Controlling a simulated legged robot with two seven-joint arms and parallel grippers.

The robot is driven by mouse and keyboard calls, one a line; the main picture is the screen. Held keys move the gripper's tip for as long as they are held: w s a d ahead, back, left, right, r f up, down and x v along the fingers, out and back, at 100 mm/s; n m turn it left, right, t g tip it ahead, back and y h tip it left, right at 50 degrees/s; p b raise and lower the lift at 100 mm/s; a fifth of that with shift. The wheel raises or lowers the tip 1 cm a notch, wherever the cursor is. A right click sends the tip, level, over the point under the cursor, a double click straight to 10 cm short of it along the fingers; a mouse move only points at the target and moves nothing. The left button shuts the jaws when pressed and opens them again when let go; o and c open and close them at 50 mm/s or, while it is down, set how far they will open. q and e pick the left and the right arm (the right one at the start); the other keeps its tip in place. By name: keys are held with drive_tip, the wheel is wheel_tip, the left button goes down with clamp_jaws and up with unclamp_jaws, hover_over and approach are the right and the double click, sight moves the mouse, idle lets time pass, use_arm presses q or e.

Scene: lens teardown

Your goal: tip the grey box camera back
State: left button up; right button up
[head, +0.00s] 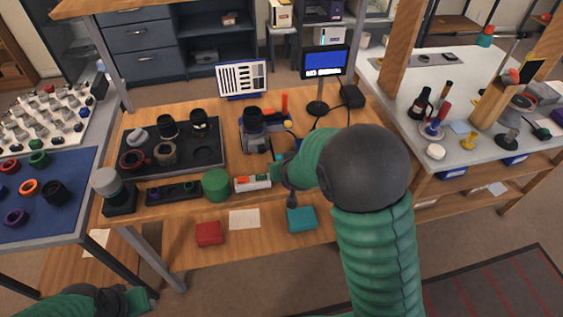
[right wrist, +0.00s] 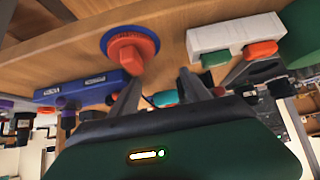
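The grey box camera (head: 254,123) appears to be the grey block with a black round lens on top, standing near the middle of the wooden bench. Its lower part sits in or beside a blue-grey fixture. My right gripper (head: 283,172) is in front of it and to its right, apart from it. In the right wrist view the fingers of my right gripper (right wrist: 160,88) are spread, with a red knob on a round blue base (right wrist: 130,46) beyond them. I cannot make out the camera there. My left gripper (head: 140,299) is low at the left edge, its fingers unclear.
A white box with green and red buttons (head: 253,183) lies beside my right gripper, next to a green cylinder (head: 216,184). A dark tray (head: 200,160) with lens parts is left of the camera. A monitor (head: 324,62) stands behind it.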

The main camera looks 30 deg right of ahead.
drive_tip(key=shift+w+d, duration=0.15)
drive_tip(key=shift+w, duration=0.1)
drive_tip(key=shift+s+a+r, duration=0.15)
drive_tip(key=shift+a+r, duration=0.1)
drive_tip(key=shift+r, duration=0.25)
drive_tip(key=p+v, duration=0.6)
drive_tip(key=v, duration=1)
drive_tip(key=shift+s+d+p, duration=0.2)
drive_tip(key=shift+d+p, duration=0.05)
drive_tip(key=shift+p, duration=0.05)
drive_tip(key=shift+f, duration=0.1)
